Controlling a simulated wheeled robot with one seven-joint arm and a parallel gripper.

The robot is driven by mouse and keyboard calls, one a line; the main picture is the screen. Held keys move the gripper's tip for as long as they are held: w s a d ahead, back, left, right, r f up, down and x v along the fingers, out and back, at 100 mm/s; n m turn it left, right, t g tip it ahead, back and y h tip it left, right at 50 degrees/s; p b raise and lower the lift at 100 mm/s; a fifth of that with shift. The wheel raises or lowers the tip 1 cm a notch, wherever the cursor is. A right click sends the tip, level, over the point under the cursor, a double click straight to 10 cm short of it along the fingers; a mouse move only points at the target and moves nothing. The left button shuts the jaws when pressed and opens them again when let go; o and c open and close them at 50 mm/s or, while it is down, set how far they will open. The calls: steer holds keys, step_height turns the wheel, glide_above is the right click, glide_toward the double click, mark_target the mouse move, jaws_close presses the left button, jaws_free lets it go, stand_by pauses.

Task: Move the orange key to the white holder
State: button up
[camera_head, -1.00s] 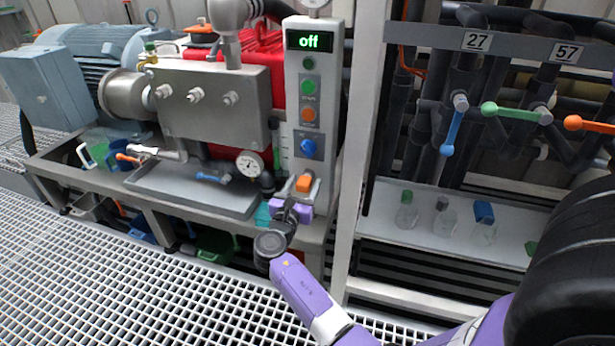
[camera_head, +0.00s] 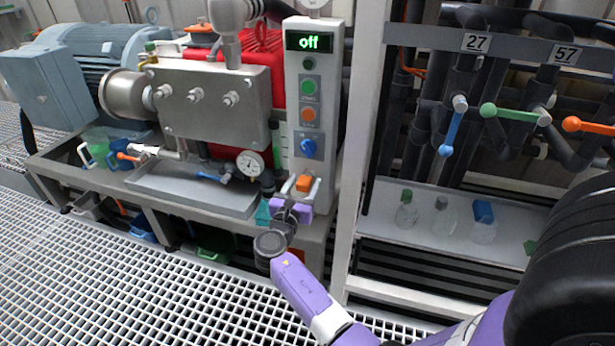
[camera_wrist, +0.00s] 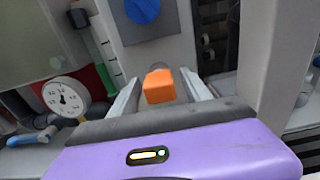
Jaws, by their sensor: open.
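The orange key (camera_head: 303,183) is a small orange block at the foot of the grey control panel, below the blue knob. My gripper (camera_head: 300,187), with its purple body, reaches the panel's foot with its fingers on both sides of the key. In the wrist view the orange key (camera_wrist: 159,86) stands between the two pale fingers of my gripper (camera_wrist: 160,78). The fingers are apart, with a visible gap on each side of the key. The key's lower part is hidden behind the gripper body. I cannot make out a white holder with certainty.
The control panel (camera_head: 315,80) reads "off" and carries a blue knob (camera_head: 309,147). A pressure gauge (camera_head: 250,164) is left of my gripper. A pale frame post (camera_head: 360,130) stands close on the right, beside a shelf (camera_head: 395,226) with bottles.

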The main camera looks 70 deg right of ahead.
mark_target(301, 189)
jaws_close()
steer(key=shift+s+a+p, duration=0.2)
steer(key=shift+a+p, duration=1.4)
steer(key=shift+a, duration=1.35)
step_height(301, 189, down, 12)
steer(key=a+b, duration=0.1)
steer(key=b, duration=0.6)
steer(key=shift+r, duration=0.2)
